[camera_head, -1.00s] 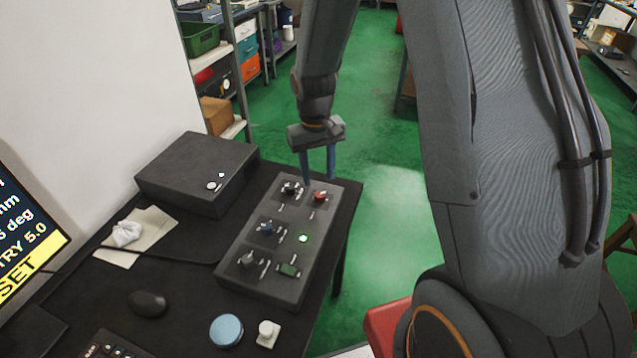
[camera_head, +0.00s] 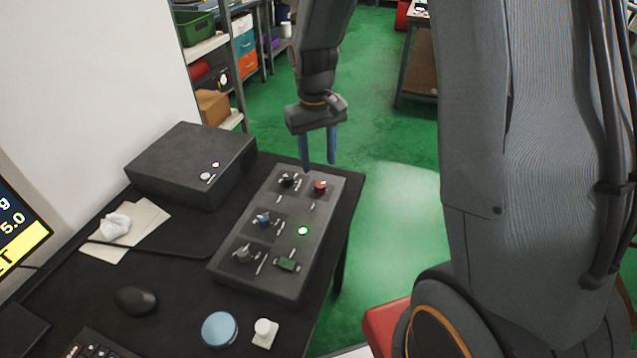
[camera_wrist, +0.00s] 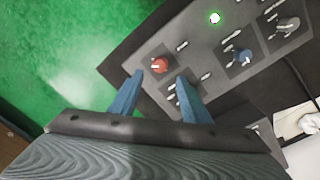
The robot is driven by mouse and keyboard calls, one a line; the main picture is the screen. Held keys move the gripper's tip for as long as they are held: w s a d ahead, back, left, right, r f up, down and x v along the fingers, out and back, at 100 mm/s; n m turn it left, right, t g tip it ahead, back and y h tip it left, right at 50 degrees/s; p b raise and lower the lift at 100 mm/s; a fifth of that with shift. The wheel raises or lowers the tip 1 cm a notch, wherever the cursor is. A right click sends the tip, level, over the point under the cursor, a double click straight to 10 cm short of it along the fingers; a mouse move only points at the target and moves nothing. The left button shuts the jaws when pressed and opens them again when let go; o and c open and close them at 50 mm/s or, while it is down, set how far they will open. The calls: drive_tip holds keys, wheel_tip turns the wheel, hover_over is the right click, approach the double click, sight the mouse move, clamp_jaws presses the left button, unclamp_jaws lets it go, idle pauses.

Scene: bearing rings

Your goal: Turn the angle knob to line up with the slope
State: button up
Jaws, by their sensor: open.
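A dark control box (camera_head: 262,278) on the desk carries several knobs. A black knob (camera_head: 287,180) and a red knob (camera_head: 320,187) are at its far end, a blue knob (camera_head: 263,220) in the middle, a grey knob (camera_head: 243,253) and a green knob (camera_head: 286,264) nearer. Which is the angle knob, I cannot tell. My gripper (camera_head: 318,166) is open and empty, blue fingers pointing down over the far end. In the wrist view the red knob (camera_wrist: 160,65) shows near the fingertips, apparently untouched; the blue knob (camera_wrist: 243,55) is farther right. The black knob is partly hidden by a finger.
A green light (camera_head: 303,231) glows on the control box. A dark box (camera_head: 190,165) stands behind left. A mouse (camera_head: 135,301), a blue round lid (camera_head: 220,330) and a white knobbed block (camera_head: 265,333) lie nearer. A screen (camera_head: 15,225) is cut off at left.

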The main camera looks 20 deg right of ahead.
sight(320, 184)
drive_tip(key=shift+d+f+p, duration=0.15)
drive_tip(key=shift+f+p, duration=0.45)
drive_tip(key=shift+f, duration=3.2)
drive_tip(key=c, duration=1)
drive_tip(key=shift+c, duration=0.2)
drive_tip(key=shift+m, duration=0.3)
drive_tip(key=o, duration=1)
drive_tip(key=shift+o, duration=0.2)
